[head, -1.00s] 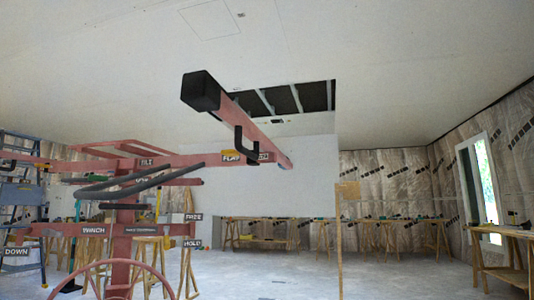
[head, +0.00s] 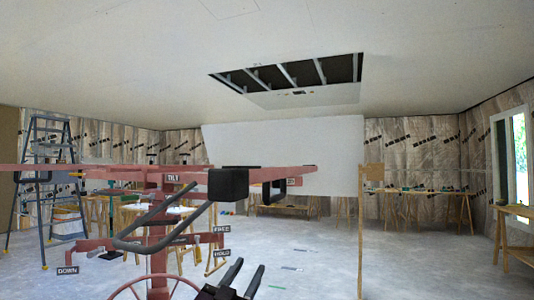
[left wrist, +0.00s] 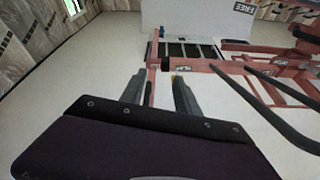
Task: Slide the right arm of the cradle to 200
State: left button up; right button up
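The panel lift's red cradle spans the head view at mid-height. A cradle arm with a black square end cap (head: 228,184) points towards me. A black hook (head: 275,191) hangs to the right of it, near a small label I cannot read. I cannot tell any scale mark or 200 on it. My right gripper is out of view.
Dark padded bars (head: 160,215) and a red wheel (head: 150,290) are on the lift's near side. A blue stepladder (head: 45,190) stands left. A wooden post (head: 361,230) stands right. A white panel (head: 285,152) is behind. Floor at right is mostly clear.

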pick_arm(q)
jog(key=m+h+p, duration=0.1)
jog(key=p, duration=0.6)
send_near(275, 199)
jog(key=w, duration=0.3)
jog(key=shift+h, duration=0.3)
jog(key=p+x, duration=0.2)
jog(key=x, duration=0.7)
jog(key=shift+w+f, duration=0.1)
jog(key=shift+w, duration=0.05)
grip_shut()
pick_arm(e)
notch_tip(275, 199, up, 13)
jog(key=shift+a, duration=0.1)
